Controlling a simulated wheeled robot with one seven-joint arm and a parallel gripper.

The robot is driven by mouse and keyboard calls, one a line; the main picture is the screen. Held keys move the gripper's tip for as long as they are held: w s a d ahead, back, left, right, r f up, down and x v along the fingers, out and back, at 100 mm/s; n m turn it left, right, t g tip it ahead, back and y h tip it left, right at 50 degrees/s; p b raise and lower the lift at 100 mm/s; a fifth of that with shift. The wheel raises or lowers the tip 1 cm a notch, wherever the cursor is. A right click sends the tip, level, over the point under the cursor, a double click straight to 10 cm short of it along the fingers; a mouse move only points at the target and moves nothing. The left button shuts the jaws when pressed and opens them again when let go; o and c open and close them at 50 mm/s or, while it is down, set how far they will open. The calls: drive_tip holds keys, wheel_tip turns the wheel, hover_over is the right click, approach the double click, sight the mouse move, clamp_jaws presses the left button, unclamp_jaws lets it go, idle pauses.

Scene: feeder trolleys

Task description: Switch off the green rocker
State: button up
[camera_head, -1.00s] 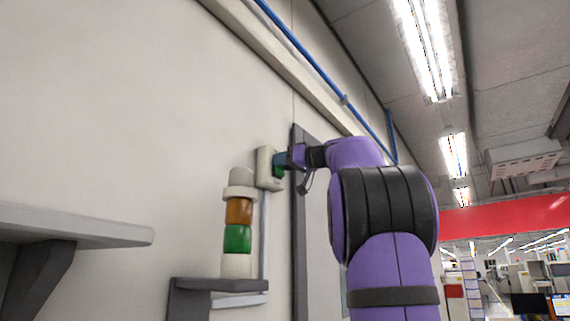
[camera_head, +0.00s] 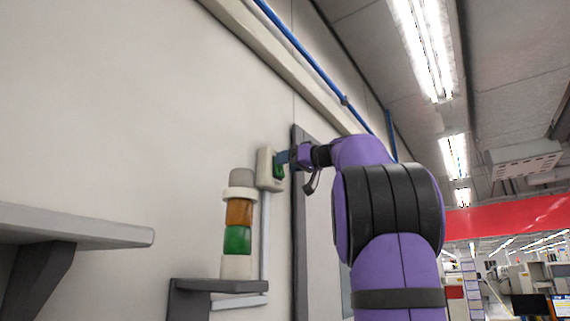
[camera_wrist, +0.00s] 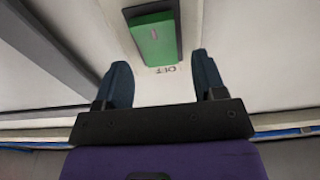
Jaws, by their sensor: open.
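The green rocker (camera_head: 279,168) sits on a pale switch box (camera_head: 263,168) on the wall, above and right of the stacked lamp. In the wrist view the rocker (camera_wrist: 155,42) lies just beyond the fingertips, with an upside-down "OFF" mark on the plate at its near end. My gripper (camera_head: 283,157) is at the upper part of the rocker in the head view. In the wrist view my gripper (camera_wrist: 163,68) is open and empty, its two dark fingers apart on either side of the OFF mark. I cannot tell whether the fingers touch the box, nor which way the rocker is tipped.
A signal lamp (camera_head: 238,212) with orange and green bands stands on a small grey bracket (camera_head: 190,286) close below the switch. A grey shelf (camera_head: 75,230) juts out at the left. A dark upright frame (camera_head: 299,215) is right of the switch. A blue pipe (camera_head: 310,60) runs above.

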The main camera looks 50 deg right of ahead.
drive_tip(key=s, duration=0.9)
drive_tip(key=shift+d+f, duration=0.35)
drive_tip(key=shift+f, duration=0.1)
